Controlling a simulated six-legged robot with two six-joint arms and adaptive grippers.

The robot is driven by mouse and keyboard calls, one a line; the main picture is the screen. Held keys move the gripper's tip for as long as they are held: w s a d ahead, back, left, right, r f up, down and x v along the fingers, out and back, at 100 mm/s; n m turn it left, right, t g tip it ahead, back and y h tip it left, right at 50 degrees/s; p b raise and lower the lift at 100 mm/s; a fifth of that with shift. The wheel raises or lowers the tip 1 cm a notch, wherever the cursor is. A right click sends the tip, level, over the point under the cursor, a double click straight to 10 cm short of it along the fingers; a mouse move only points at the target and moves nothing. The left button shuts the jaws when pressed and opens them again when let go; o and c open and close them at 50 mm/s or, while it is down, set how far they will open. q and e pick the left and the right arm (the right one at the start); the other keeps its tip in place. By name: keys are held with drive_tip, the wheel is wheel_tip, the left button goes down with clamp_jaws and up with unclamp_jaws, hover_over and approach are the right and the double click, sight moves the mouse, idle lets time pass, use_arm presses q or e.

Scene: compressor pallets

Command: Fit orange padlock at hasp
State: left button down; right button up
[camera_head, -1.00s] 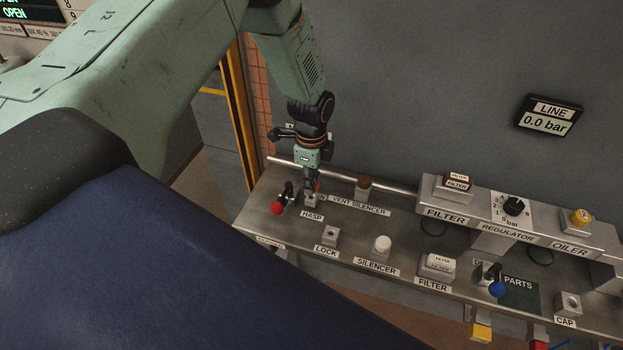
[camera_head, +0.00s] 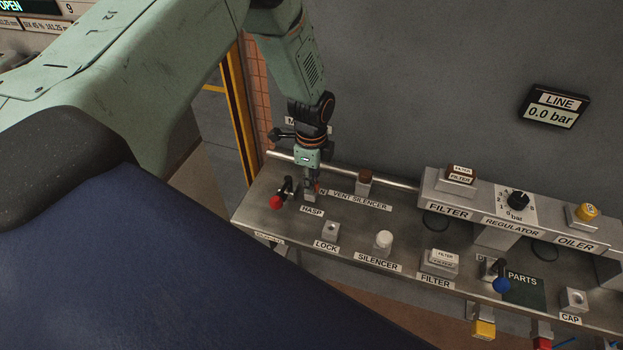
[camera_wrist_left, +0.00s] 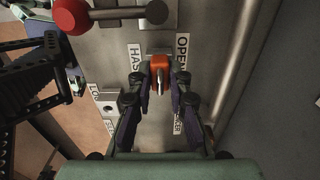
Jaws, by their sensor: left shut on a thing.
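The orange padlock (camera_wrist_left: 158,63) is between the fingertips of my left gripper (camera_wrist_left: 159,84) in the left wrist view. The gripper is shut on it. In the head view my left gripper (camera_head: 310,178) points down over the bench, right at the small grey block of the hasp, above the HASP label (camera_head: 312,211). The HASP label (camera_wrist_left: 135,58) is left of the padlock in the wrist view. The fingers and padlock cover much of the hasp, so I cannot tell whether the shackle is through it.
A red-knobbed lever (camera_head: 276,202) stands close left of the hasp. The brown-topped vent silencer (camera_head: 365,182) is close right. The LOCK block (camera_head: 330,231) and white silencer (camera_head: 384,241) stand nearer the front. A rail (camera_head: 390,181) runs along the back.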

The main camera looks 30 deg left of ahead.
use_arm(q)
drive_tip(key=shift+f, duration=0.25)
drive_tip(key=c, duration=1.2)
unclamp_jaws()
wheel_tip(320, 180, up, 12)
